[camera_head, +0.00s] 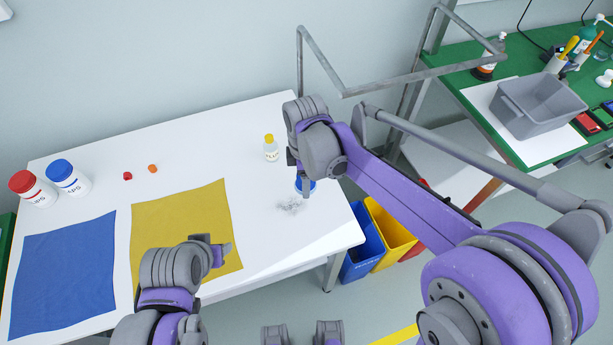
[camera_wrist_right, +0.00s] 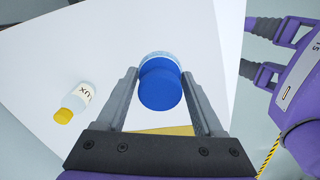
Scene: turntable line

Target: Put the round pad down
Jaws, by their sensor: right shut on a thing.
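The round pad (camera_head: 313,185), blue, is mostly hidden by my right gripper (camera_head: 302,184) at the right end of the white table. In the right wrist view, the round pad (camera_wrist_right: 160,90) shows a blue round top with a paler rim behind it. It sits between the two fingers of my right gripper (camera_wrist_right: 160,76), which is shut on it. I cannot tell whether the pad touches the table. My left gripper (camera_head: 222,251) is over the yellow cloth's near right edge, and its finger gap is not clear.
A grey smudge (camera_head: 291,206) marks the white table (camera_head: 110,150) near the pad. A yellow-capped bottle (camera_head: 271,149) stands behind it, also in the wrist view (camera_wrist_right: 75,103). Yellow (camera_head: 180,220) and blue (camera_head: 62,265) cloths lie left. Bins (camera_head: 390,232) stand below the right edge.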

